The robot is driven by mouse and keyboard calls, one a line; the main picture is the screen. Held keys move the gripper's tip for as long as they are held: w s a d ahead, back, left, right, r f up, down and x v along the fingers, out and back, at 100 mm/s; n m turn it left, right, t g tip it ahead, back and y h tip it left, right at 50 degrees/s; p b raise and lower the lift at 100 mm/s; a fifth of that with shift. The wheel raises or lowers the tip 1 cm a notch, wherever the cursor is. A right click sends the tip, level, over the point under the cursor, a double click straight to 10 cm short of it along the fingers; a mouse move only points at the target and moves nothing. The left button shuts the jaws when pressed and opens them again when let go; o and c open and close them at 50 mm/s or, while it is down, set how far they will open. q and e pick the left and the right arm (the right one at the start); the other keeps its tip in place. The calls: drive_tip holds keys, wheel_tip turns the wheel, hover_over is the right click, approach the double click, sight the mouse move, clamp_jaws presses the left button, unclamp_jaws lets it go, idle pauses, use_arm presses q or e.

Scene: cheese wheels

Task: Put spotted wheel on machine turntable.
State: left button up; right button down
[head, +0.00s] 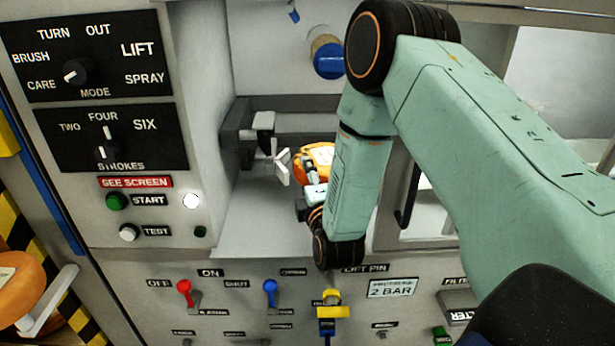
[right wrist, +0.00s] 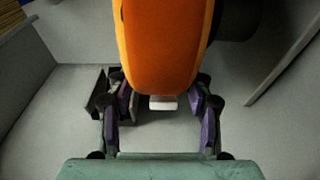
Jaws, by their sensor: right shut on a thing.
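An orange wheel (head: 322,153) is inside the machine's recess in the head view, largely hidden behind my right arm. In the right wrist view the orange wheel (right wrist: 165,45) stands on edge, upright, between the fingers. I cannot make out spots on it. My right gripper (head: 311,185) is shut on this wheel; its fingers also show on both sides of the wheel in the right wrist view (right wrist: 163,88). The turntable cannot be made out clearly. A small pale block (right wrist: 163,103) shows just below the wheel. My left gripper is not in view.
A control panel (head: 88,120) with knobs is at the left of the recess. A dark bracket with pale prongs (head: 282,166) juts from the recess's left wall beside the wheel. Switches line the front panel (head: 240,310). Another orange wheel (head: 18,285) is at the lower left.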

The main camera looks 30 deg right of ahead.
drive_tip(key=shift+f, duration=0.3)
idle(0.7)
drive_tip(key=shift+c, duration=2.3)
unclamp_jaws()
drive_tip(key=shift+s+f, duration=0.1)
drive_tip(key=shift+f, duration=0.15)
drive_tip(key=v, duration=1.2)
drive_tip(key=shift+r, duration=0.2)
drive_tip(key=x, duration=1.2)
drive_tip(key=shift+a, duration=0.1)
